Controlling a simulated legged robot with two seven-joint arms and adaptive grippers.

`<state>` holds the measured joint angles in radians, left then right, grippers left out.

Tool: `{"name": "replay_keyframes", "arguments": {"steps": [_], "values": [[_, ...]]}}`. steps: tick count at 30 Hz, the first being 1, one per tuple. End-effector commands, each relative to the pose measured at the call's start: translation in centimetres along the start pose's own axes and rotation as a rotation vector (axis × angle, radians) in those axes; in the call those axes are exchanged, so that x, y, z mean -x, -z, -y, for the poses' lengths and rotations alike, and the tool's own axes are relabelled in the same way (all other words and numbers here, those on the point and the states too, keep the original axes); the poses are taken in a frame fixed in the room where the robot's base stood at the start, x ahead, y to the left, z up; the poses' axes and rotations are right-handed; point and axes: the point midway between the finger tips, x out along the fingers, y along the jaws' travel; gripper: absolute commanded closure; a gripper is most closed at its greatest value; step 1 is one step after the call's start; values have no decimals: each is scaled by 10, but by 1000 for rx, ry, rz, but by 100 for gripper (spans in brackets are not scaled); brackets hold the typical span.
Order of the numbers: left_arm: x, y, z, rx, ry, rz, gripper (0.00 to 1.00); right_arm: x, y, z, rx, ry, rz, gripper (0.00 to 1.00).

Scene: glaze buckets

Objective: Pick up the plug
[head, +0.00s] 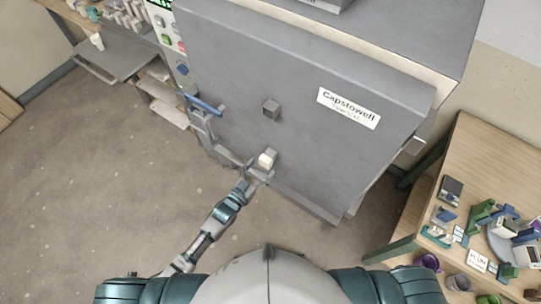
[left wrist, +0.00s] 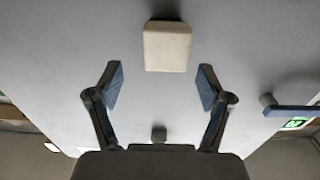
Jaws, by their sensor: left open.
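A small cream block, which looks like the plug (head: 267,158), sticks out from the lower front of the grey kiln door (head: 225,75). In the left wrist view the plug (left wrist: 167,47) is above centre, ahead of the fingertips and roughly in line with the gap between them. My left gripper (head: 257,169) is close to the plug in the head view. In the left wrist view my left gripper (left wrist: 161,86) is open, with nothing between its blue-grey pads. My right gripper does not show.
A grey block (head: 270,108) sits on the door above the plug; a blue handle (head: 203,104) is at the door's left. Floor at left is clear.

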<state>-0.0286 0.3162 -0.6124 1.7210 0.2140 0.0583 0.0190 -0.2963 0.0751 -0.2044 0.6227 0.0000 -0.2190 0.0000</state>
Motion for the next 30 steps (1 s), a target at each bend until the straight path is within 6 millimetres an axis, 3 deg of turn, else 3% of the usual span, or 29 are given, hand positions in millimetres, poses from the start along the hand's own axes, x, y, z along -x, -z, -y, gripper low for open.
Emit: {"name": "replay_keyframes", "arguments": {"steps": [9, 18, 20, 26, 27, 30], "values": [[-38, 4, 9, 9, 2, -8, 21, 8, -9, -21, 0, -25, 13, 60], [-47, 3, 5, 5, 1, -4, 21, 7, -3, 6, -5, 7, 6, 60], [-48, 3, 4, 4, 1, -3, 33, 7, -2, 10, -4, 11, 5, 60], [-50, 3, 1, 1, 2, 0, 83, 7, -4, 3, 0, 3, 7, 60], [-50, 3, 2, 1, 1, -1, 89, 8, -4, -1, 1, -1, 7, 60], [-49, 4, 3, 4, 0, -3, 88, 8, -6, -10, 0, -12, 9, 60]]}}
